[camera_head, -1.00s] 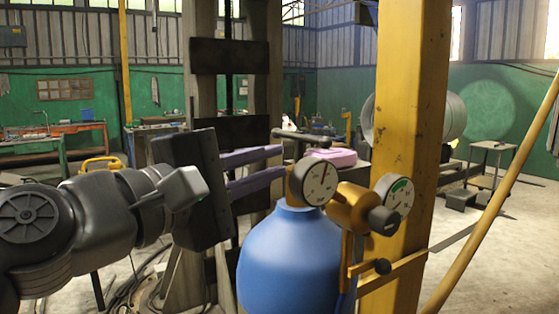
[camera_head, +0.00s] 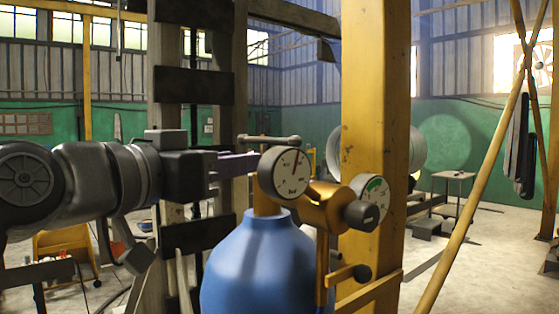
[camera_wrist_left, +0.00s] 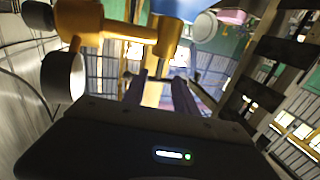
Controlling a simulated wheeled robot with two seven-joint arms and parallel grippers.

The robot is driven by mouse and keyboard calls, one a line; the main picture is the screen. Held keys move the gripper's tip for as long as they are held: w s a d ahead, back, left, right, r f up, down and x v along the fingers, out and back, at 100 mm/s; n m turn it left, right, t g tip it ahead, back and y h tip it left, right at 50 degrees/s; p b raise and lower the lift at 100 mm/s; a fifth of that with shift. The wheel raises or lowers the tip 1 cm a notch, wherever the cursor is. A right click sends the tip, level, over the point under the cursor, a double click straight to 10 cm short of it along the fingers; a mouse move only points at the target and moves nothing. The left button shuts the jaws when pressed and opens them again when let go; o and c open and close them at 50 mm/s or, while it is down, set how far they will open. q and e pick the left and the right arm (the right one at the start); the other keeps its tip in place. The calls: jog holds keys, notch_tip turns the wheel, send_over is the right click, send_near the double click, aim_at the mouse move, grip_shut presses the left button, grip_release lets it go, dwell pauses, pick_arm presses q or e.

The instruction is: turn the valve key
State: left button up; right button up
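The valve key (camera_head: 268,139) is a dark T-shaped bar above the neck of a blue gas cylinder (camera_head: 262,270). A brass regulator (camera_head: 322,210) with two round gauges (camera_head: 283,173) sits at the neck and hides the key's lower part. My left gripper (camera_head: 240,162) comes in from the left, its purple fingers roughly level and just below the bar, tips partly behind the near gauge. I see no contact with the key. My right gripper is not in view.
A yellow post (camera_head: 375,120) stands right behind the cylinder, with a yellow bracket beside it. A dark slotted frame (camera_head: 195,85) stands behind my left gripper. A slanting yellow pole (camera_head: 470,200) is at right. Open floor (camera_head: 480,270) shows at right.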

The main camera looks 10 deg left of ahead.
pick_arm(q)
jog(key=shift+w, duration=0.1)
jog(key=p+x, duration=0.2)
jog(key=x, duration=0.4)
jog(key=shift+w+d, duration=0.1)
jog(key=shift+w, duration=0.05)
jog(key=shift+w+d+p, duration=0.3)
jog(key=shift+w, duration=0.3)
jog(key=shift+c, duration=0.5)
grip_shut()
